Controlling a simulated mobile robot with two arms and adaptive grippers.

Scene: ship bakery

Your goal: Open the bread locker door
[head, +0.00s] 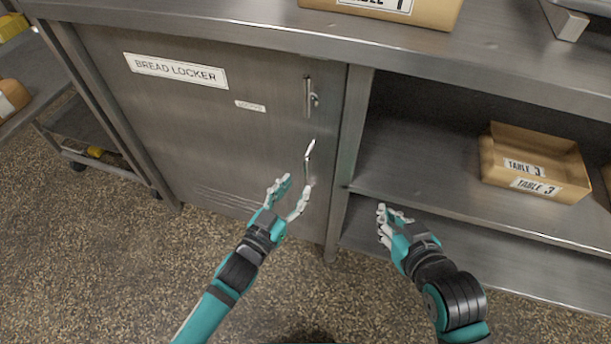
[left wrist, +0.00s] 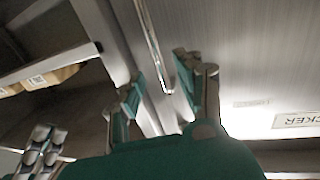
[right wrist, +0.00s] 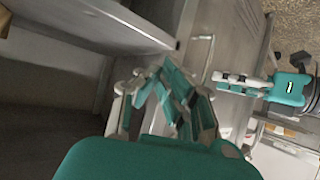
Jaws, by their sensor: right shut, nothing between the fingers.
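The bread locker door (head: 240,130) is a grey metal panel, shut, with a "BREAD LOCKER" label (head: 175,70). My left gripper (head: 290,192) is open at the handle's lower end. In the left wrist view the bar (left wrist: 153,45) shows between the spread fingers; I cannot tell whether they touch it. My right gripper (head: 386,224) is shut and empty, right of the locker by the open shelves. The handle also shows in the right wrist view (right wrist: 209,50).
A counter top (head: 300,35) runs above the locker. Open shelves (head: 440,155) to the right hold a "TABLE 3" carton (head: 535,165). A metal post (head: 348,150) separates them from the door. A low cart (head: 100,165) stands at left. The speckled floor in front is clear.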

